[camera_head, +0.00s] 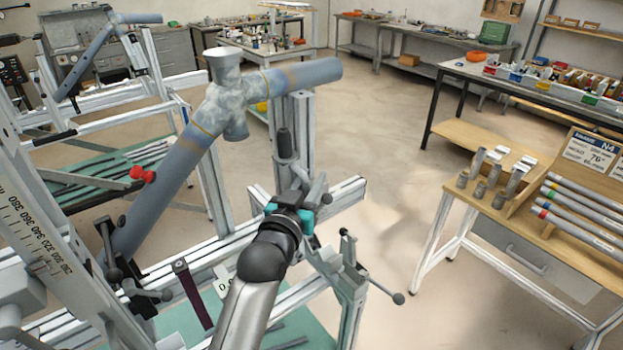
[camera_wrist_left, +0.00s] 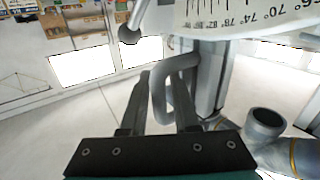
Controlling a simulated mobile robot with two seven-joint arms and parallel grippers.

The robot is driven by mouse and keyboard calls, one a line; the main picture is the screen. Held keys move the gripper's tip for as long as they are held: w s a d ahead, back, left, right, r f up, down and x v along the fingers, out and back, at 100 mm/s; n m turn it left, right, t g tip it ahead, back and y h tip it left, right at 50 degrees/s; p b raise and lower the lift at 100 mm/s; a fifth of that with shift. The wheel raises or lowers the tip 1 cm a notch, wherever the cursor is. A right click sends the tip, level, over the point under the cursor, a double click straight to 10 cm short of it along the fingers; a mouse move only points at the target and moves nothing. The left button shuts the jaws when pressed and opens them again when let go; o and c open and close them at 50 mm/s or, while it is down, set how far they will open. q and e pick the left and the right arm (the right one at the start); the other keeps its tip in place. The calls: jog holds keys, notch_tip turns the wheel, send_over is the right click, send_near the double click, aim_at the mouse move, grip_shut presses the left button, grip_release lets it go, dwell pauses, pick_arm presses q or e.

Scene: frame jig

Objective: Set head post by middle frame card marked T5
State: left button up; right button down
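My left gripper (camera_head: 298,190) is at the frame jig, beside a black-knobbed clamp (camera_head: 285,145) on a light grey upright post (camera_head: 300,115); I cannot tell whether this is the head post. In the left wrist view its two dark fingers (camera_wrist_left: 158,82) stand apart, with a grey bent handle (camera_wrist_left: 162,95) at or between them; contact is unclear. A white degree scale (camera_wrist_left: 248,14) is above it. A grey frame tube joint (camera_head: 226,100) rests in the jig. A card reading N4 and 76° (camera_head: 592,150) stands on the right bench. I cannot make out T5. My right gripper is out of view.
A wooden-topped bench (camera_head: 470,137) on the right holds metal lugs and colour-banded tubes (camera_head: 575,215). A long ruled beam (camera_head: 40,235) slopes at the left. A clamp lever with a ball end (camera_head: 397,298) sticks out at right. The floor (camera_head: 390,170) between jig and bench is clear.

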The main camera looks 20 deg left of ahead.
pick_arm(q)
jog(key=shift+w, duration=0.1)
grip_shut()
dwell(1.5)
